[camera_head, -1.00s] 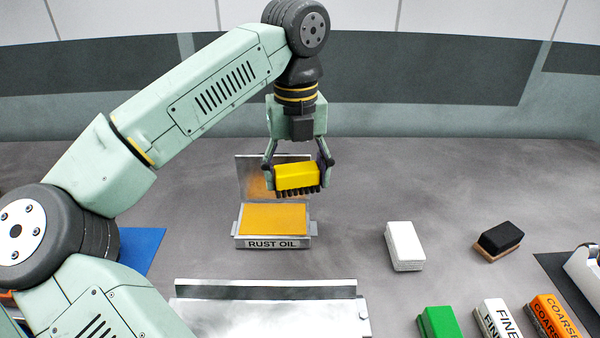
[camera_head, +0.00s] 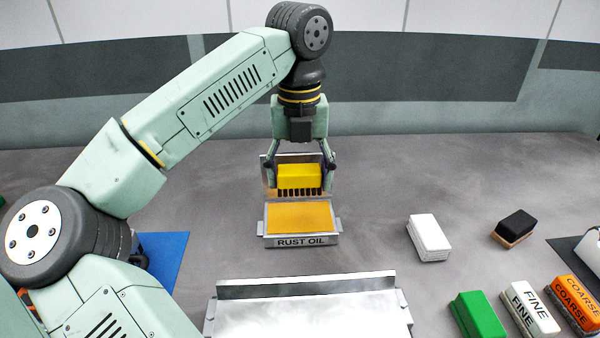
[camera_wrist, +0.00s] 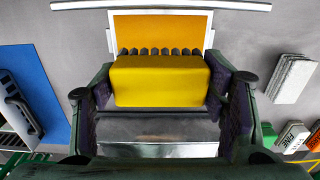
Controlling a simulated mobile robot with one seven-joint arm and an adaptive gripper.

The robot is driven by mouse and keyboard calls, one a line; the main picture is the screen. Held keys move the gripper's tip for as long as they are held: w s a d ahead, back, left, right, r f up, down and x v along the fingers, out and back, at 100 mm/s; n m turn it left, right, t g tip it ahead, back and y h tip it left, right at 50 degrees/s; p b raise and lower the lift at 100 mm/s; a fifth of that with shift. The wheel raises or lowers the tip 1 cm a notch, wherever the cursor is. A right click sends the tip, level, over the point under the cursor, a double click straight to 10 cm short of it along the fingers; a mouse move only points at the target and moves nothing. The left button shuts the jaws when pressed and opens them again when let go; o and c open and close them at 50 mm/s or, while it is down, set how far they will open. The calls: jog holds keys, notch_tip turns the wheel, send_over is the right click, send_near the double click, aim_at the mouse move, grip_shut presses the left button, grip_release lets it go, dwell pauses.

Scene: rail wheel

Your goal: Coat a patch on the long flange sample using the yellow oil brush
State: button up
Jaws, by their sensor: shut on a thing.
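My gripper (camera_head: 300,174) is shut on the yellow oil brush (camera_head: 299,176), a yellow block with a row of dark bristles pointing down. The brush also shows between the fingers in the wrist view (camera_wrist: 160,80). It is held above the back part of the rust oil tray (camera_head: 301,240), in front of its raised lid. The tray's orange oil surface (camera_head: 300,217) is visible; whether the bristles touch anything is unclear. The long flange sample (camera_head: 308,290), a pale metal piece with an upright strip along its back, lies at the front centre, partly cut off by the picture edge.
A white block (camera_head: 429,238) and a black-topped block (camera_head: 514,228) stand to the right. Green (camera_head: 479,317), FINE (camera_head: 529,307) and COARSE (camera_head: 575,303) blocks are at the front right. A blue mat (camera_head: 165,257) lies left, partly behind my arm. Table around the tray is clear.

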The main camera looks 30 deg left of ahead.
aim_at(300, 217)
jog(key=shift+f+b, duration=1.8)
jog(key=shift+f, duration=1.15)
jog(key=shift+d+f+b, duration=0.1)
jog(key=shift+f+b, duration=0.45)
jog(key=shift+b, duration=0.05)
jog(key=shift+r+p, duration=2.3)
jog(key=shift+r, duration=1.3)
jog(key=shift+f, duration=0.1)
